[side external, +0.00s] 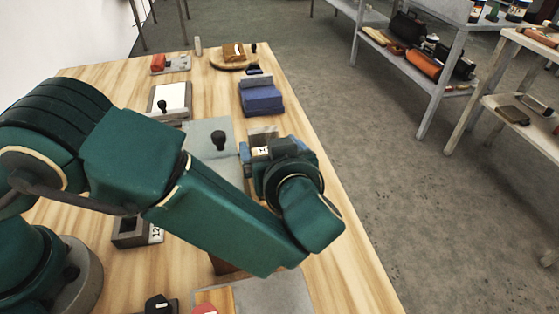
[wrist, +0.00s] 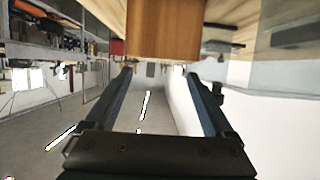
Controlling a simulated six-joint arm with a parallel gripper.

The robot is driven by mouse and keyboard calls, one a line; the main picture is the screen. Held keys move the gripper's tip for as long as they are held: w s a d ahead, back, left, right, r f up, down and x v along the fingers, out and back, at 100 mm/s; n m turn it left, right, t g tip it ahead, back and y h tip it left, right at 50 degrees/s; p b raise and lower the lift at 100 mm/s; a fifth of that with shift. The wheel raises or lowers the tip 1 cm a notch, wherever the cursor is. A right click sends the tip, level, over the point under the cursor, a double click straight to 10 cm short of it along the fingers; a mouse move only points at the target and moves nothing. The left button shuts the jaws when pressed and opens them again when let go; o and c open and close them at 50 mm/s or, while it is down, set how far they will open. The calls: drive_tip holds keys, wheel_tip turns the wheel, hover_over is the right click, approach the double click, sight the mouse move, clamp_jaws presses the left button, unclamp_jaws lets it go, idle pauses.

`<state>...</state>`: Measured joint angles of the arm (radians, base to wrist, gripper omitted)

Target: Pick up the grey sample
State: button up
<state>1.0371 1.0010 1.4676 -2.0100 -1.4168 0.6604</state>
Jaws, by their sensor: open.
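A flat grey panel (side external: 196,128) with a black knob (side external: 219,140) lies on the wooden table, beyond my forearm. Another grey flat surface (side external: 283,292) shows at the near edge, partly cut off. I cannot tell which grey thing is the sample. My gripper is at the table's right side, right of the knobbed panel, with its fingers mostly hidden by my wrist in the side view. In the wrist view my gripper (wrist: 160,80) is open, with nothing between its fingers. An orange-brown wooden surface (wrist: 163,30) lies past the fingertips.
A blue block (side external: 262,97) stands beyond my gripper. A white-topped tray (side external: 170,99), a red item (side external: 158,63) and a round wooden board (side external: 234,64) sit farther back. A dark box (side external: 128,234) is beside my arm. Shelves (side external: 420,70) stand right, across open floor.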

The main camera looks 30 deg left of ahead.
sight(264, 135)
drive_tip(key=x, duration=0.9)
drive_tip(key=shift+w+f, duration=0.1)
